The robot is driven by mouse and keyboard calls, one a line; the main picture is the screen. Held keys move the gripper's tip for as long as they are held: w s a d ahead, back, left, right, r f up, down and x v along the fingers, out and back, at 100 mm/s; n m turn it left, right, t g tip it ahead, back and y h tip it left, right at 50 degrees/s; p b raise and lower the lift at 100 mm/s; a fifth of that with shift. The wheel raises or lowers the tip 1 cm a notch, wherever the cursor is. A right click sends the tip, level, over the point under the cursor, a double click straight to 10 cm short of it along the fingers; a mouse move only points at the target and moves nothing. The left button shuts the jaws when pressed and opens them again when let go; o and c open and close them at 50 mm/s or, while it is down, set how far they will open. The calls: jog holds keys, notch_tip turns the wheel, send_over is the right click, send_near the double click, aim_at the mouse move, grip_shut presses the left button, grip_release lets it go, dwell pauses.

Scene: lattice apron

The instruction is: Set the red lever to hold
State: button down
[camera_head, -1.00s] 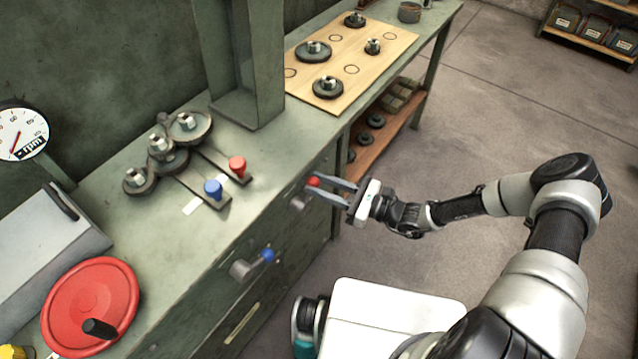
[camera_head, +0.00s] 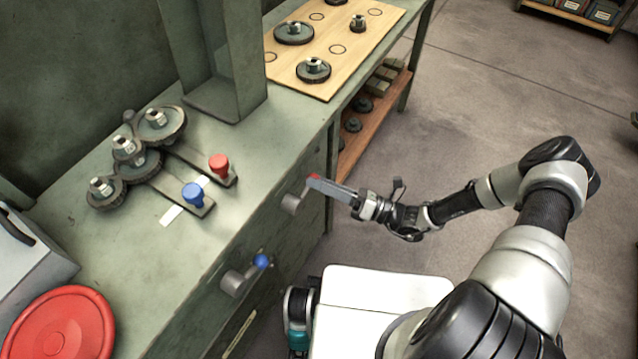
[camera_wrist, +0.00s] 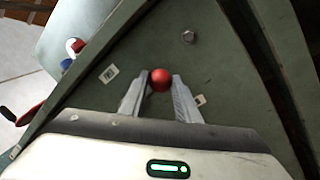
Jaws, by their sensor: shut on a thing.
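The red lever is a grey crank on the green bench's front panel, with a round hub (camera_head: 292,202) and a red ball knob (camera_head: 314,176). Its arm slants up and right from the hub. My gripper (camera_head: 318,181) is shut on the red knob, reaching in from the right. In the wrist view the red ball (camera_wrist: 160,79) sits between the two finger ends of my gripper (camera_wrist: 160,90). Two small pale labels, one left (camera_wrist: 109,74) and one right (camera_wrist: 200,100) of the knob, are too small to read.
A lever with a blue knob (camera_head: 261,261) is lower left on the same panel. On the bench top are a red knob (camera_head: 219,165), a blue knob (camera_head: 193,194) and meshed gears (camera_head: 137,160). A red handwheel (camera_head: 62,328) is at lower left. The floor to the right is clear.

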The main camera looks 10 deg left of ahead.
notch_tip(320, 180, down, 2)
jog(key=m+b, duration=0.1)
jog(key=m, duration=0.2)
jog(key=shift+f+t+b, duration=0.2)
jog(key=shift+t+b, duration=0.15)
jog(key=shift+t, duration=0.05)
jog(key=shift+s+f+m+t+b, duration=0.2)
jog(key=shift+f+m+b, duration=0.25)
jog(key=shift+m, duration=0.5)
jog(key=shift+s+f+m+t+b, duration=0.1)
jog(key=shift+f+m+t+b, duration=0.35)
jog(key=shift+m, duration=0.5)
jog(key=shift+f, duration=0.1)
jog(key=c, duration=1.4)
grip_release()
jog(key=shift+o, duration=0.2)
jog(key=shift+a, duration=0.1)
jog(key=p+v, duration=0.1)
jog(key=v, duration=1.6)
jog(key=shift+d, duration=0.3)
